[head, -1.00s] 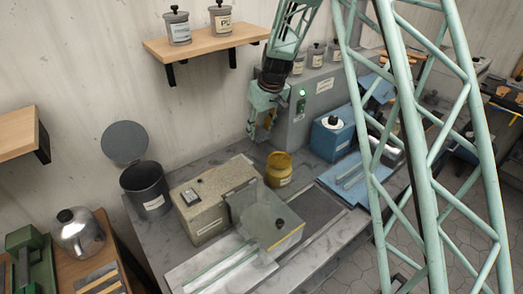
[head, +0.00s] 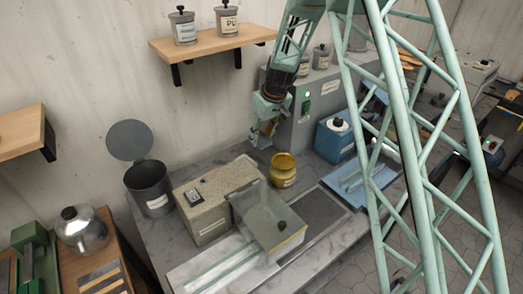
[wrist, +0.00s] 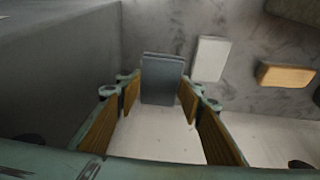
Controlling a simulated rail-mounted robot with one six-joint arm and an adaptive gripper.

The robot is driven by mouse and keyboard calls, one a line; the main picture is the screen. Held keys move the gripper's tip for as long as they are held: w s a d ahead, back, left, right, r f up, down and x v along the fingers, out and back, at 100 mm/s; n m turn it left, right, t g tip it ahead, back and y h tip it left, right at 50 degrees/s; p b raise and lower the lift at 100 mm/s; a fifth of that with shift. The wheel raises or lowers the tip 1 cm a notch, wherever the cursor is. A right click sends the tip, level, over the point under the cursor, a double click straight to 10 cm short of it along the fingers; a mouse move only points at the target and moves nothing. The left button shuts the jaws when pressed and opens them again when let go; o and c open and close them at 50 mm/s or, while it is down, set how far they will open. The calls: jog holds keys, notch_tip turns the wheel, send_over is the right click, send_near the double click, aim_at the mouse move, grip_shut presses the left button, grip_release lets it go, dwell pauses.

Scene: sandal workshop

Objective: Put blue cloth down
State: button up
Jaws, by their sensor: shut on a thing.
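The blue cloth (wrist: 163,80) shows in the wrist view as a dark grey-blue, flat rectangular piece with a layered far edge. My gripper (wrist: 160,97) is shut on it, with one wood-coloured finger pad at each side. In the head view my gripper (head: 263,138) hangs near the back wall, behind and left of the yellow jar and left of the grey cabinet. I cannot make out the cloth in the head view.
The yellow jar (head: 283,170), beige box (head: 210,202) and clear-lidded case (head: 268,222) stand on the grey bench. In the wrist view, a white block (wrist: 211,58) and orange-brown block (wrist: 287,75) lie nearby.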

aim_at(261, 154)
jog(key=shift+f, duration=1.4)
jog(key=shift+f, duration=1.9)
jog(key=shift+s+f+b, duration=0.1)
jog(key=shift+f+b, duration=0.2)
jog(key=shift+b, duration=0.25)
jog(key=o, duration=0.5)
jog(key=shift+r, duration=0.1)
jog(key=shift+r+p, duration=0.35)
jog(key=shift+p, duration=0.15)
jog(key=shift+v, duration=5.85)
